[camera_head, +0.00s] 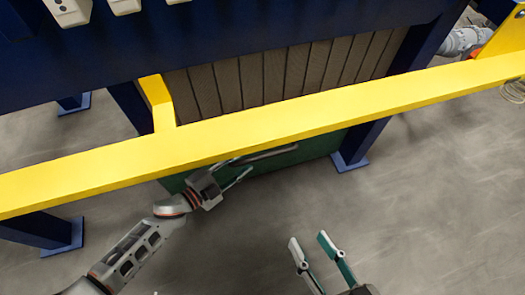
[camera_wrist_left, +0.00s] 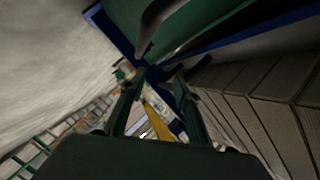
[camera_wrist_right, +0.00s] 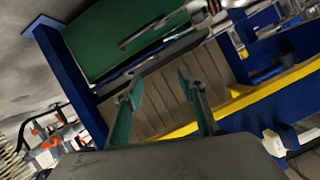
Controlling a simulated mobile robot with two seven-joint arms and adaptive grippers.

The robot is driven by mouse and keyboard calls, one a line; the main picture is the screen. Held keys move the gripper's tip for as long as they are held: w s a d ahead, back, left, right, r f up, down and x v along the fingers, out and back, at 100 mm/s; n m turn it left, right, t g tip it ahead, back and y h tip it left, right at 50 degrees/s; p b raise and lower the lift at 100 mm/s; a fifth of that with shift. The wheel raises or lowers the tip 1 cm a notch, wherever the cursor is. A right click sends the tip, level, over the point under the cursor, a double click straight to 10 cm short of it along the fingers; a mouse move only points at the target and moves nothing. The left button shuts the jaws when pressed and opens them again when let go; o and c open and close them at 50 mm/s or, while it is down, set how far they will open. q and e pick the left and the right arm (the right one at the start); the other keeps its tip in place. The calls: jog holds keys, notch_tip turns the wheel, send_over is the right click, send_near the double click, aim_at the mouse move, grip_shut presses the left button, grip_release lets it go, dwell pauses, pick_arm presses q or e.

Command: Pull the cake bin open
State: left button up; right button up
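The cake bin is a green box (camera_head: 312,150) low under the press, partly hidden by a yellow rail. Its grey bar handle (camera_head: 272,153) runs along its front. In the left wrist view the handle (camera_wrist_left: 152,22) is a dark bent bar above the fingers. In the right wrist view the bin (camera_wrist_right: 108,42) and handle (camera_wrist_right: 152,30) are at the top. My left gripper (camera_head: 242,166) is open at the handle's left end; I cannot tell whether it touches. My right gripper (camera_head: 308,239) is open and empty, in front of the bin and apart from it.
The yellow rail (camera_head: 300,112) crosses above the bin and my left gripper. Blue press legs (camera_head: 358,145) stand beside the bin. Brown filter plates (camera_head: 290,72) hang above it. The grey floor (camera_head: 440,190) in front and to the right is clear.

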aim_at(256, 160)
pick_arm(q)
jog(key=w+d+f+m+b, duration=0.1)
jog(key=d+f, duration=0.1)
jog(key=w+d+f+g+b, duration=0.1)
jog(key=w+f, duration=0.1)
jog(key=w+d+f+m+g+h+b, duration=0.1)
jog(key=w+d+f+b, duration=0.1)
jog(key=f, duration=0.1)
jog(key=shift+w+d+m, duration=0.1)
jog(key=shift+d+m, duration=0.2)
jog(key=shift+d, duration=0.05)
jog(key=shift+w+d, duration=0.45)
jog(key=shift+d, duration=0.05)
pick_arm(e)
jog(key=a+m, duration=0.1)
jog(key=m, duration=0.1)
jog(key=a+m, duration=0.1)
jog(key=m, duration=0.1)
jog(key=shift+s+a+f+t, duration=0.3)
pick_arm(q)
jog(key=shift+r, duration=0.1)
grip_shut()
